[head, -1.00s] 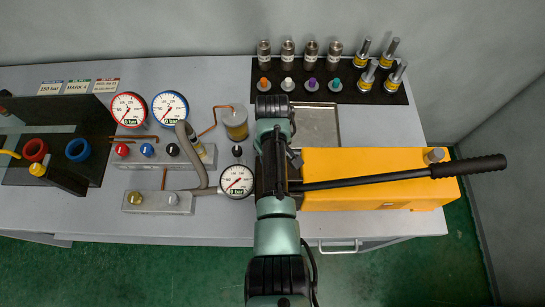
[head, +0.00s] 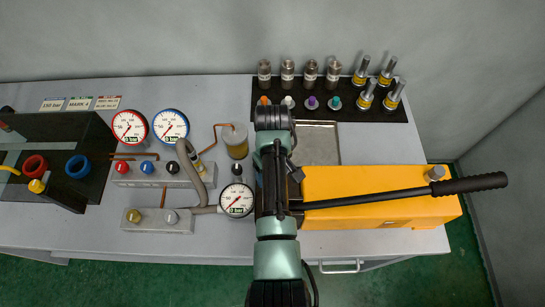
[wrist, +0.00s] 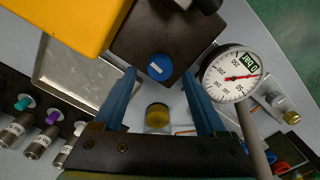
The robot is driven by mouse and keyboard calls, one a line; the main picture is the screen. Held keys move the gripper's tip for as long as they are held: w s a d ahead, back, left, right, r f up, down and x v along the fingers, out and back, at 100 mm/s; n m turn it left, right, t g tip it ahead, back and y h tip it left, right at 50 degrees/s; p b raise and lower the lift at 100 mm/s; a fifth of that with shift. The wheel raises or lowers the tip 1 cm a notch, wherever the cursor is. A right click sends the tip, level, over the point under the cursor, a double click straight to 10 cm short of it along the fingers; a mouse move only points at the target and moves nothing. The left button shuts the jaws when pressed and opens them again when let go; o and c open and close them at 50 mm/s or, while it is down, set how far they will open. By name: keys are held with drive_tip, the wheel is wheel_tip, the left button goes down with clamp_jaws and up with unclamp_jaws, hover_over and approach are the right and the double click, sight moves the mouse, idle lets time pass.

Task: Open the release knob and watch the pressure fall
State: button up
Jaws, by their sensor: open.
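A blue round knob (wrist: 160,67) with a white line sits on a dark block (wrist: 150,35) beside the yellow pump body (wrist: 65,20) in the wrist view. My gripper (wrist: 159,74) is open, its two blue fingers on either side of the knob in the picture; I cannot tell whether they touch it. A black-rimmed gauge (wrist: 231,76) to the right shows 0 bar on its display. The same gauge shows in the head view (head: 237,200), also at 0 bar. My arm hides the knob and gripper there.
A black-handled lever (head: 470,185) lies over the yellow pump. Red-rimmed (head: 130,126) and blue-rimmed (head: 170,125) gauges read 0 bar. A valve manifold (head: 165,174), a hose and an oil cup (head: 236,141) stand left of my arm. An empty metal tray (head: 318,145) lies behind.

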wheel_tip(320, 180, up, 10)
drive_tip(key=b, duration=0.1)
drive_tip(key=shift+r+b, duration=0.15)
drive_tip(key=shift+b, duration=0.15)
idle(0.4)
drive_tip(key=w+r+m+t+b, duration=0.1)
drive_tip(key=w+r+t+b, duration=0.1)
drive_tip(key=w+r+t, duration=0.6)
drive_tip(key=w+r+m+t+b, duration=0.25)
drive_tip(key=r+t, duration=0.45)
drive_tip(key=r, duration=1.3)
drive_tip(key=s+r+m+t, duration=0.1)
drive_tip(key=s+r+t, duration=0.5)
drive_tip(key=s+r, duration=0.3)
drive_tip(key=s+r+m+t+b, duration=0.1)
drive_tip(key=s+r+t, duration=0.5)
drive_tip(key=r, duration=0.9)
drive_tip(key=s+m, duration=0.1)
drive_tip(key=s, duration=0.2)
drive_tip(key=shift+r, duration=0.25)
